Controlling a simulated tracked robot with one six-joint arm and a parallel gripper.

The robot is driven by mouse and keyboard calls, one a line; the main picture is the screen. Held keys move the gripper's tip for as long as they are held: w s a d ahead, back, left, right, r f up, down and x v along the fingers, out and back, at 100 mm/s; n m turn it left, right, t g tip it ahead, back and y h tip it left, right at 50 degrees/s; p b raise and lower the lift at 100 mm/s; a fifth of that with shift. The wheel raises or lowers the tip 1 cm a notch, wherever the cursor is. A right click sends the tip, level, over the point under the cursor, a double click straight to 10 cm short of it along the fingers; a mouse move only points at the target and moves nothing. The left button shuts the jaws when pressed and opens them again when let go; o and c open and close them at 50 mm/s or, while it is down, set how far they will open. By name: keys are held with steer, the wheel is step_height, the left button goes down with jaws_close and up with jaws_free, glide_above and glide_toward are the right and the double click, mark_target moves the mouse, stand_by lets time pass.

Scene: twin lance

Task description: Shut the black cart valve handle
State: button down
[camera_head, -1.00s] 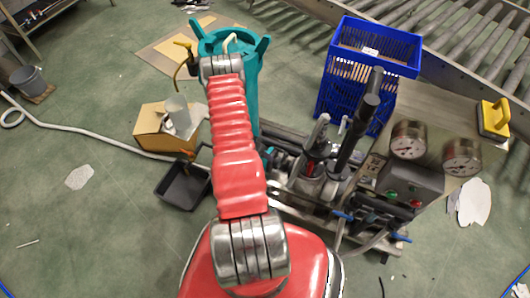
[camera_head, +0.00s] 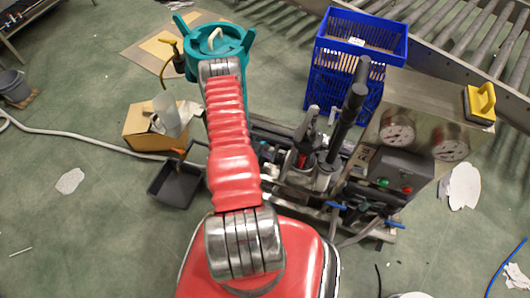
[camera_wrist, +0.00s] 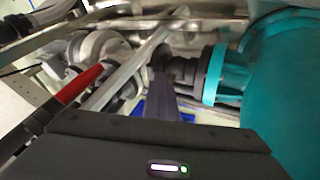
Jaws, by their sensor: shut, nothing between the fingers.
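The cart (camera_head: 395,85) with the valves stands right of my arm in the head view. In the wrist view, a red lever (camera_wrist: 78,84) slants up to the right beside a round grey metal valve body (camera_wrist: 92,48) at the left. I cannot tell whether this lever is the named valve handle. My gripper (camera_wrist: 172,62) is shut and empty, its dark fingers pointing in among the pipework. It is right of the red lever, apart from it, and left of a teal cylinder (camera_wrist: 285,75). My arm hides the gripper in the head view.
A teal vessel (camera_head: 236,62) stands beyond my arm. A blue crate (camera_head: 340,82) and two gauges (camera_head: 398,127) are at the right. Blue-handled valves (camera_head: 336,205) sit low on the cart. A black tray (camera_head: 176,184) and cardboard box (camera_head: 145,135) lie left. The left floor is mostly clear.

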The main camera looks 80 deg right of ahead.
steer(key=shift+s+a, duration=0.3)
steer(key=shift+s, duration=0.25)
steer(key=shift+a, duration=0.1)
steer(key=v, duration=1)
steer(key=shift+w, duration=0.25)
stand_by(0.4)
